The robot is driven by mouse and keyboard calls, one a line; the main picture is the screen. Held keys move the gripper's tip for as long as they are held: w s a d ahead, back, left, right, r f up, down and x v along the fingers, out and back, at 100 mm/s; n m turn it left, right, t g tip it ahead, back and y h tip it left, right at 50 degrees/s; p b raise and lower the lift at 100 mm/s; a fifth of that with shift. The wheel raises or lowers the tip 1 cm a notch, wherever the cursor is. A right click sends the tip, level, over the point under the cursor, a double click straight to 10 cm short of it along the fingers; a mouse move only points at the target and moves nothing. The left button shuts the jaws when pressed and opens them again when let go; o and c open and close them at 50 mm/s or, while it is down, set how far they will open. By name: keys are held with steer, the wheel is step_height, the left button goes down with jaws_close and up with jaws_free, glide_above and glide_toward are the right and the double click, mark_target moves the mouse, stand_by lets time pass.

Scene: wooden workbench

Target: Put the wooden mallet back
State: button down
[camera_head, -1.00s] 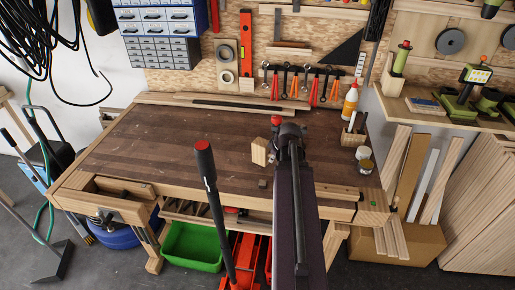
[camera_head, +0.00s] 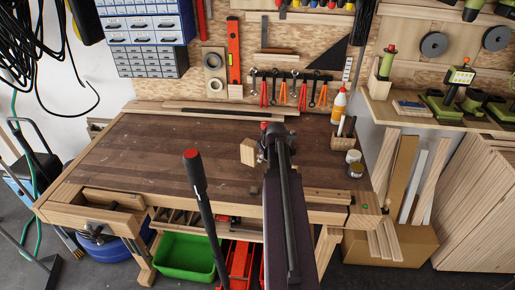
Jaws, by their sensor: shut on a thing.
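The wooden mallet shows as a pale, block-shaped head (camera_head: 248,152) just left of the end of my arm, over the middle-right of the workbench (camera_head: 160,160). My gripper (camera_head: 263,153) is shut on the mallet. My dark arm link hides most of the fingers and the handle. The head looks tilted. I cannot tell how far it is above the bench top.
A white glue bottle (camera_head: 338,106), a wooden pencil holder (camera_head: 344,138) and a can (camera_head: 356,170) stand at the bench's right end. Planks lie along the back edge. Pliers and wrenches (camera_head: 290,90) hang behind. The bench's left half is clear.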

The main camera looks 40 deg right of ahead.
steer(key=w+d, duration=0.1)
steer(key=w, duration=0.1)
steer(key=w+d, duration=0.2)
steer(key=w, duration=0.1)
steer(key=w+d+f+b, duration=0.1)
steer(key=w+d, duration=0.1)
steer(key=w, duration=0.1)
steer(key=shift+w+d, duration=0.15)
steer(key=shift+w, duration=0.1)
steer(key=shift+w, duration=0.1)
steer(key=shift+w+d, duration=0.2)
steer(key=shift+b+x, duration=0.85)
steer(key=shift+x, duration=0.1)
steer(key=shift+s+f+b, duration=0.15)
steer(key=shift+f+b, duration=0.8)
steer(key=shift+f, duration=0.15)
steer(key=shift+c, duration=2.4)
jaws_free()
steer(key=shift+r, duration=0.25)
